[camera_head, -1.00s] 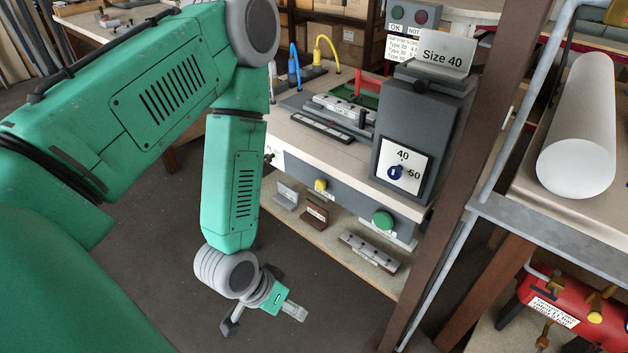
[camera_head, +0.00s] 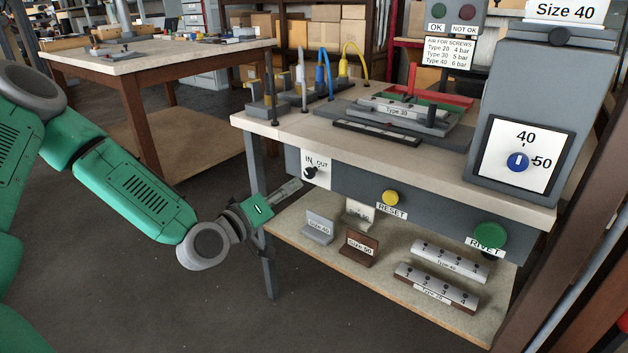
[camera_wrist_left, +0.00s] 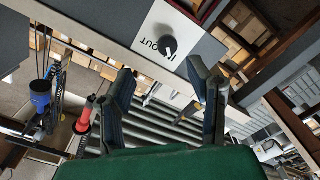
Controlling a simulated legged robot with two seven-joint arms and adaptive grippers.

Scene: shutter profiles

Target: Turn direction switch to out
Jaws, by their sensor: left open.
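The direction switch (camera_head: 311,172) is a black knob on a white plate marked IN and OUT, at the left end of the bench's grey front panel. In the left wrist view the knob (camera_wrist_left: 167,45) shows beyond the fingers, near the top centre, with OUT readable beside it. My left gripper (camera_head: 294,188) is just left of and below the switch plate in the head view, apart from the knob. In the left wrist view its two dark fingers (camera_wrist_left: 165,88) are spread apart with nothing between them. My right gripper is not in view.
A yellow RESET button (camera_head: 390,198) and green RIVET button (camera_head: 489,236) sit right along the panel. A dial box (camera_head: 545,110) stands on the bench's right end. A lower shelf (camera_head: 330,262) holds labelled blocks. Open floor lies left of the bench.

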